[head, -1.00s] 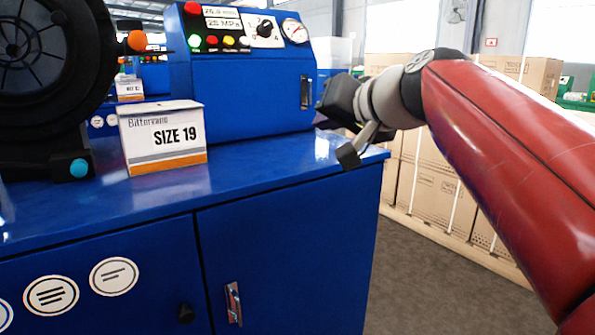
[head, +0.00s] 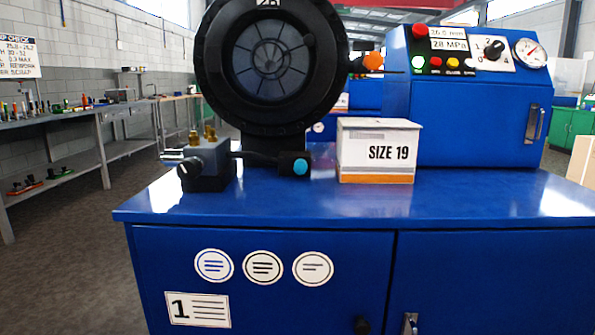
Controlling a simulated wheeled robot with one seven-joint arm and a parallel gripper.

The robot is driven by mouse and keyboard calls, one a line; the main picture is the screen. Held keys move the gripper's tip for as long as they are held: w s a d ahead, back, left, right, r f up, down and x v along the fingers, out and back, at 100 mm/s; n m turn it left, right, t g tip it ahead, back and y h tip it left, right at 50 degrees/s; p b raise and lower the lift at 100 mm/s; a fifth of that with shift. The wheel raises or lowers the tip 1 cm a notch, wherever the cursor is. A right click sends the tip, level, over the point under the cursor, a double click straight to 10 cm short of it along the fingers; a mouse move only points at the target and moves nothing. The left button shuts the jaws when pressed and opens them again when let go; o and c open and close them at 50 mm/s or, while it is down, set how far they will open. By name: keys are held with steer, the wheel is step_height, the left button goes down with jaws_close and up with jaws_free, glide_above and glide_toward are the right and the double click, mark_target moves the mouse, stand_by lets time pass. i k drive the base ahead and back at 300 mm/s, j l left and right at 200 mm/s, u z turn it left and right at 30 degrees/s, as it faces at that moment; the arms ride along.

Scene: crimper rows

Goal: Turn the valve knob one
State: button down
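A small grey valve block (head: 207,157) with brass fittings on top stands at the left of the blue cabinet top. A round black knob (head: 184,171) with a pale face sits at its front left, and a silvery cylinder shows just behind it. A black selector knob (head: 494,50) sits on a white dial plate on the control panel at the upper right. I cannot tell from its marking which knob is meant. A sign with the number 1 (head: 197,310) is on the cabinet front. My gripper is outside the current view.
The large black crimping head (head: 220,60) rises behind the valve block. A SIZE 19 box (head: 377,150) stands right of it. The blue cabinet top (head: 270,208) is bare along its front. Workbenches (head: 75,118) with tools are at the left, with open floor between.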

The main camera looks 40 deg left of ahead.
mark_target(188, 170)
steer(key=u, duration=1.9)
